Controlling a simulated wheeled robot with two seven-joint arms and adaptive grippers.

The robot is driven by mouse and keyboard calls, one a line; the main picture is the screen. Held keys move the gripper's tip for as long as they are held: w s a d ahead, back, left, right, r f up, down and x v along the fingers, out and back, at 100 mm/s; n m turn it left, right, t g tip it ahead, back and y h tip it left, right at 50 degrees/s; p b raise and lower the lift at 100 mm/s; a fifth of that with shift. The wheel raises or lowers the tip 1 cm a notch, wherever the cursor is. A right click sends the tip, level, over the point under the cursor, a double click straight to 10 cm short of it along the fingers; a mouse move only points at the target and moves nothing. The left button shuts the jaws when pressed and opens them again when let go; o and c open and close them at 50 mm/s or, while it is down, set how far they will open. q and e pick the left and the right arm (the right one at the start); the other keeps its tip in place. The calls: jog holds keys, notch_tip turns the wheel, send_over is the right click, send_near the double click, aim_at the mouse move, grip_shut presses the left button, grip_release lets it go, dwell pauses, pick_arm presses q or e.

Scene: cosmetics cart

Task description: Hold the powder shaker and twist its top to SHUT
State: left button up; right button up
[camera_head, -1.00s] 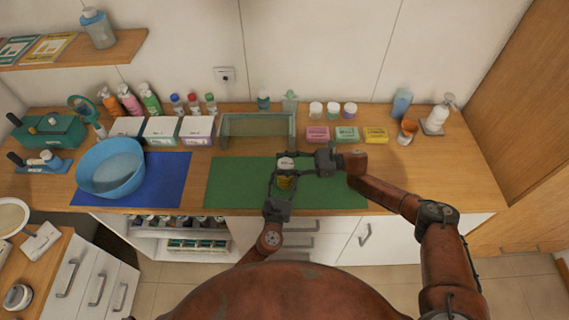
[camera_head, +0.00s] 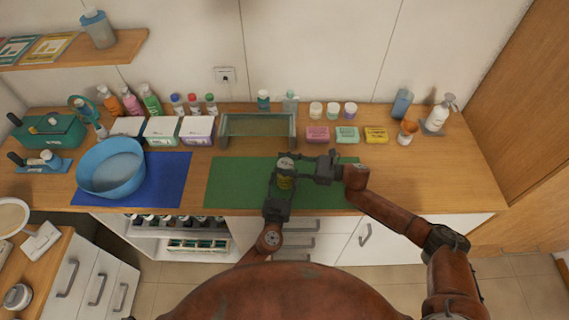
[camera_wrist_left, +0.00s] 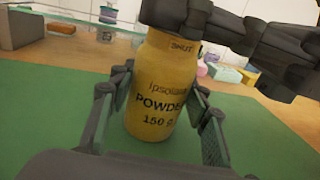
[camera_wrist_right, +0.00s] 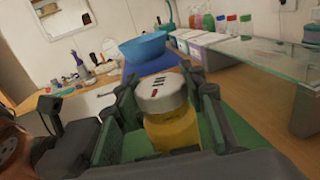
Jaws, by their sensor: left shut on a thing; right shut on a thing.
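The powder shaker (camera_head: 286,183) is a yellow bottle with a whitish top, standing upright on the green mat (camera_head: 230,184). In the left wrist view its body (camera_wrist_left: 160,90) reads "POWDER 150 g", and my left gripper (camera_wrist_left: 160,118) is shut around it from both sides. In the right wrist view the grey-white top (camera_wrist_right: 161,92) shows dark slots and a small red mark. My right gripper (camera_wrist_right: 163,100) is shut on this top from the right side. The right fingers hide much of the top in the left wrist view.
A blue basin (camera_head: 112,168) stands on a blue mat at the left. A glass shelf stand (camera_head: 258,128) is behind the green mat, with coloured soap boxes (camera_head: 347,135) right of it. The counter at right front is clear.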

jog(key=m+t+h, duration=0.1)
jog(key=m+t, duration=0.1)
jog(key=t, duration=0.2)
jog(key=m+t+h, duration=0.2)
jog(key=m+t, duration=0.1)
jog(key=t, duration=0.1)
jog(key=shift+s+a+m+h, duration=0.1)
jog(key=shift+m+h, duration=0.2)
jog(key=m+t+h, duration=0.1)
jog(key=h, duration=0.1)
jog(key=m+t+h, duration=0.4)
jog(key=shift+w+d+h, duration=0.2)
jog(key=shift+w+h, duration=0.05)
jog(key=shift+h, duration=0.05)
jog(key=shift+m+h, duration=0.3)
jog(key=shift+m, duration=0.1)
jog(key=o, duration=1.2)
jog(key=v, duration=1.2)
jog(key=shift+f, duration=0.15)
